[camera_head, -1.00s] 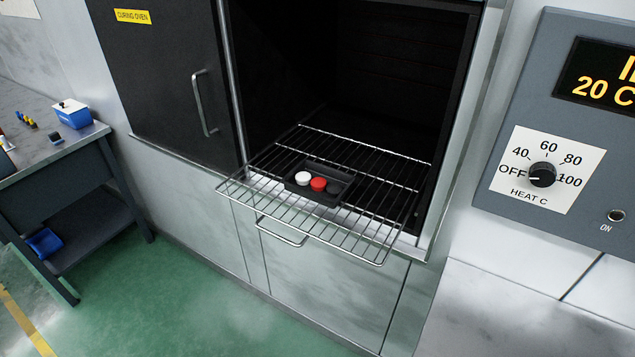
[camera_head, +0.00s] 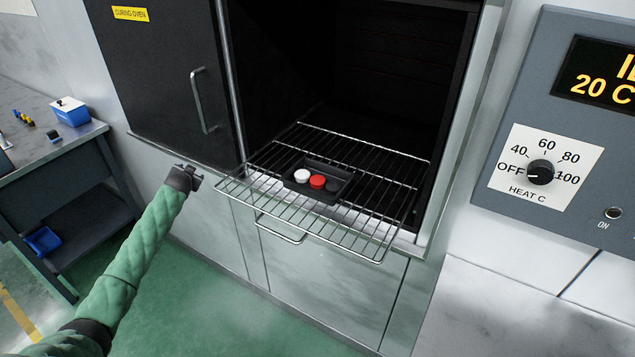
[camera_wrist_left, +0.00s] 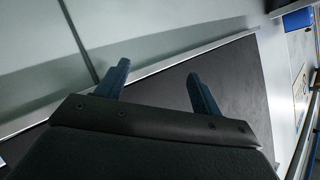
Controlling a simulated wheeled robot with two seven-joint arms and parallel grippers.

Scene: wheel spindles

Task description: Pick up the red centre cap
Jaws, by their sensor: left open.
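The red centre cap (camera_head: 317,181) sits in a small black tray (camera_head: 326,196) on the pulled-out wire rack. A white cap (camera_head: 302,176) is on its left and a dark cap (camera_head: 333,186) on its right. My left gripper (camera_head: 196,178) is left of the rack's left edge, in front of the oven's lower panel, apart from the tray. In the left wrist view its two blue fingers (camera_wrist_left: 158,85) are spread, with nothing between them. The caps do not show in the left wrist view. My right gripper is not in view.
The wire rack (camera_head: 270,199) juts out of the open oven (camera_head: 350,70). The black oven door (camera_head: 150,75) with a handle stands at left. A control panel (camera_head: 500,130) is at right. A workbench (camera_head: 60,165) with a blue box (camera_head: 70,112) is at far left.

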